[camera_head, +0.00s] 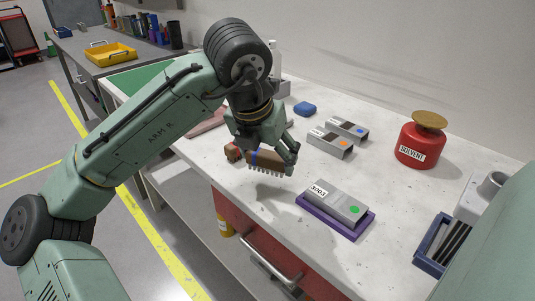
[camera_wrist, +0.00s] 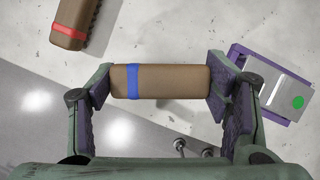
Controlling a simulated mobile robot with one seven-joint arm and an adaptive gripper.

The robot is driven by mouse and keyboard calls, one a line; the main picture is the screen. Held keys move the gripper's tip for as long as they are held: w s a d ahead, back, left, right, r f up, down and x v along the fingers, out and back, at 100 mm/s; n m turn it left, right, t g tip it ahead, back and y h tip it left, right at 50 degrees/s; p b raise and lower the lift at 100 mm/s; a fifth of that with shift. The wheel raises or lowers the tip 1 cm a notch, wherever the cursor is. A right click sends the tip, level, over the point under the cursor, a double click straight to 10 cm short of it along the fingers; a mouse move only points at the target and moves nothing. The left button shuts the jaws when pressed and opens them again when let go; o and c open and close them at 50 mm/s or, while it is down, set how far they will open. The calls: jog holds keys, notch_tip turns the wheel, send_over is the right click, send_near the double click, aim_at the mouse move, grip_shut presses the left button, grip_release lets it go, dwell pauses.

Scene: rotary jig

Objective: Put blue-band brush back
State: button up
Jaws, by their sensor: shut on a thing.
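My gripper (camera_head: 268,150) is shut on the blue-band brush (camera_head: 268,161), a brown block with a blue band and pale bristles pointing down. The brush hangs near the front edge of the bench, and I cannot tell how high it is. In the wrist view my gripper (camera_wrist: 163,83) grips the brush (camera_wrist: 175,81) at its two ends, with the blue band nearer the left finger. A red-band brush (camera_wrist: 72,22) lies on the bench to the upper left in the wrist view. It is partly hidden behind the gripper in the head view (camera_head: 233,152).
A grey block marked 3003 with a green dot (camera_head: 337,200) sits on a purple tray (camera_head: 357,230) right of the brush. Two grey holders, one with an orange dot (camera_head: 328,143) and one with a blue dot (camera_head: 347,129), stand behind. A red solvent can (camera_head: 420,145) stands farther right.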

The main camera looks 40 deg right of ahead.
aim_at(258, 154)
jog(key=shift+w+d, duration=1.15)
jog(key=shift+w, duration=0.1)
jog(key=shift+w+d+f, duration=0.3)
jog(key=shift+w, duration=0.05)
jog(key=shift+f+p, duration=0.45)
jog(key=shift+f, duration=1.2)
jog(key=shift+f, duration=0.1)
jog(key=o, duration=1.2)
jog(key=v, duration=1.2)
jog(key=shift+s+a+b, duration=0.1)
jog(key=shift+b, duration=0.3)
